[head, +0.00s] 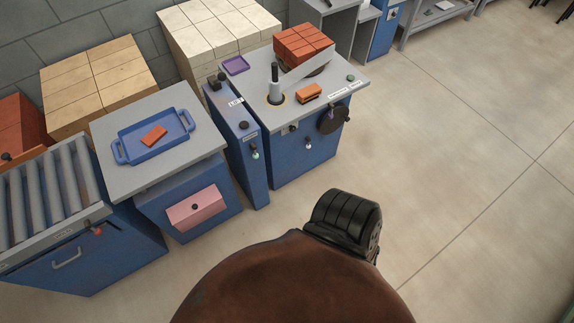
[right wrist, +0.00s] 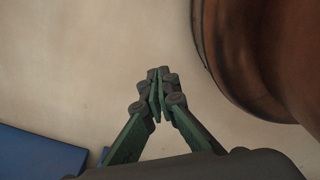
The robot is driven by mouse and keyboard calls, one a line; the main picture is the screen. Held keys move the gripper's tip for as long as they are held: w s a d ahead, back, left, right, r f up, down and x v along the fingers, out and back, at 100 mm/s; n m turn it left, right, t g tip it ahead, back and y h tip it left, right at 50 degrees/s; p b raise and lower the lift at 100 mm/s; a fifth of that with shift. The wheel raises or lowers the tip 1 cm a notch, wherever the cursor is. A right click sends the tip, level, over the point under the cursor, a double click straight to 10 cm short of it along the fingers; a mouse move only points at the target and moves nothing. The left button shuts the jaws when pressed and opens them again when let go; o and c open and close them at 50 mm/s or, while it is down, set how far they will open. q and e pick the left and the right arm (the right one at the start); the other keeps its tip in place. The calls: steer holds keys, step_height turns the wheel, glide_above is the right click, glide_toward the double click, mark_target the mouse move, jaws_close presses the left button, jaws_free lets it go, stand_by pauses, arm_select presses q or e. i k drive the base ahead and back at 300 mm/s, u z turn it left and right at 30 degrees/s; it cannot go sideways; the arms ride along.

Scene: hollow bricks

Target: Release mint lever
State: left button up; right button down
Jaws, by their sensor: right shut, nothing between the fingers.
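A small lever with a pale mint tip (head: 255,154) sticks out of the front of the narrow blue cabinet (head: 238,145), which stands between two blue workstations in the head view. It is too small there to tell its exact position. My right gripper (right wrist: 158,75) shows only in the right wrist view. Its fingers are together and empty, over bare floor and well apart from any lever. The lever is not visible in the right wrist view. My left gripper is in neither view.
The right workstation (head: 325,92) carries red bricks (head: 303,43), an orange brick (head: 309,93) and a dark upright post (head: 275,78). The left table holds a blue tray (head: 127,132) with an orange brick (head: 154,135). A roller conveyor (head: 50,195) stands far left. Floor is clear at right.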

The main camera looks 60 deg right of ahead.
mark_target(256, 155)
steer(key=k, duration=0.55)
steer(key=z, duration=1.1)
steer(key=i, duration=0.5)
steer(key=u, duration=0.05)
